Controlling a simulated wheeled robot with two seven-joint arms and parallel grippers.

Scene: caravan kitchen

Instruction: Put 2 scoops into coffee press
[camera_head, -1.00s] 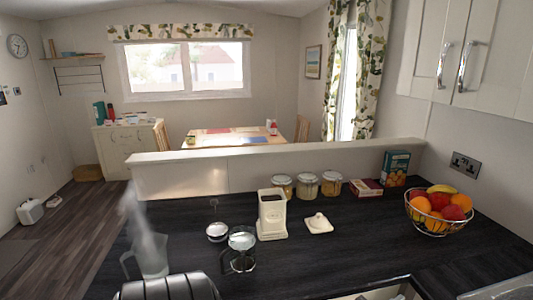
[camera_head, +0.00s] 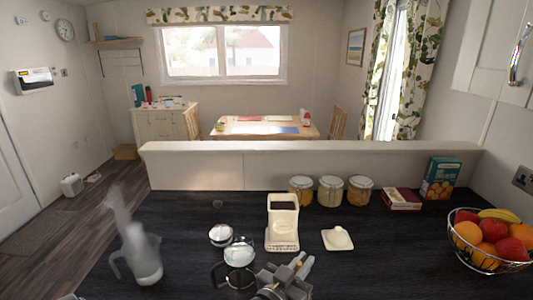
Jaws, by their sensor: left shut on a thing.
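The glass coffee press (camera_head: 239,256) with a dark handle stands on the dark worktop, low in the middle of the head view. A small round lid-like piece (camera_head: 221,236) lies just behind it. A cream canister (camera_head: 282,240) with a dark opening stands behind and to the right of the press. Its likely lid, cream with a knob (camera_head: 337,239), lies to its right. My left gripper (camera_head: 298,266) is at the bottom of the view, right of the press and in front of the canister. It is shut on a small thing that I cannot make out. My right gripper is out of view.
A steaming clear jug (camera_head: 142,262) stands left of the press. Several glass jars (camera_head: 330,191), a flat box (camera_head: 401,199) and a teal box (camera_head: 440,178) line the back by the low wall (camera_head: 200,165). A wire fruit bowl (camera_head: 488,262) stands at the right.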

